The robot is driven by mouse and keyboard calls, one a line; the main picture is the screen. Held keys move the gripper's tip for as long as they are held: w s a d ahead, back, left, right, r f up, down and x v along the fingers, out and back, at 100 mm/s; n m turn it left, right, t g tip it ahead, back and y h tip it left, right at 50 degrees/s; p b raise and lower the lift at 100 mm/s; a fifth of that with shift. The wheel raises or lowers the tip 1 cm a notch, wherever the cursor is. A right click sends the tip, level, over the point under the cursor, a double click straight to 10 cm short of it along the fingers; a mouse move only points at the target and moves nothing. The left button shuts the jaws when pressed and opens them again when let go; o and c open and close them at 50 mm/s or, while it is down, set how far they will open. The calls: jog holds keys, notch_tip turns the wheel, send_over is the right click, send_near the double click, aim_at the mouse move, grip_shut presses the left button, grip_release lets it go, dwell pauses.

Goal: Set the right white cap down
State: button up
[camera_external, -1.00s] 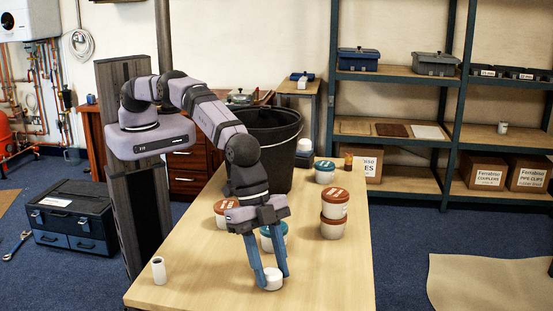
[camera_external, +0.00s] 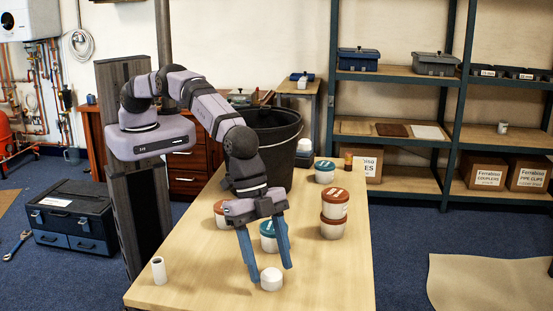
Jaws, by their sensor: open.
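The white cap (camera_external: 271,279) sits on the wooden table near its front edge. My gripper (camera_external: 271,274) is open, with its two blue fingers pointing down. One fingertip is at the cap's upper left and the other is to its upper right, with a visible gap on the right. The cap rests on the table, and its top shows clear between the fingers. I cannot tell whether the left finger still touches the cap. A white cylinder (camera_external: 159,270) stands upright at the table's front left.
Behind my gripper stand a teal-lidded tub (camera_external: 273,236), a brown-lidded tub (camera_external: 220,215) and two stacked brown-lidded tubs (camera_external: 334,213). Another teal-lidded tub (camera_external: 325,171) and a large black bucket (camera_external: 275,140) stand farther back. The table's front right is clear.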

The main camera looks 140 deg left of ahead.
jog(key=b+v, duration=0.1)
jog(key=v, duration=0.9)
jog(key=shift+s+r+b, duration=0.2)
jog(key=shift+b, duration=0.2)
jog(key=s+d+f+g, duration=0.2)
jog(key=s, duration=1.8)
jog(key=s+d+f+g, duration=0.2)
jog(key=s+d, duration=0.1)
jog(key=s, duration=1.8)
jog(key=shift+s, duration=0.2)
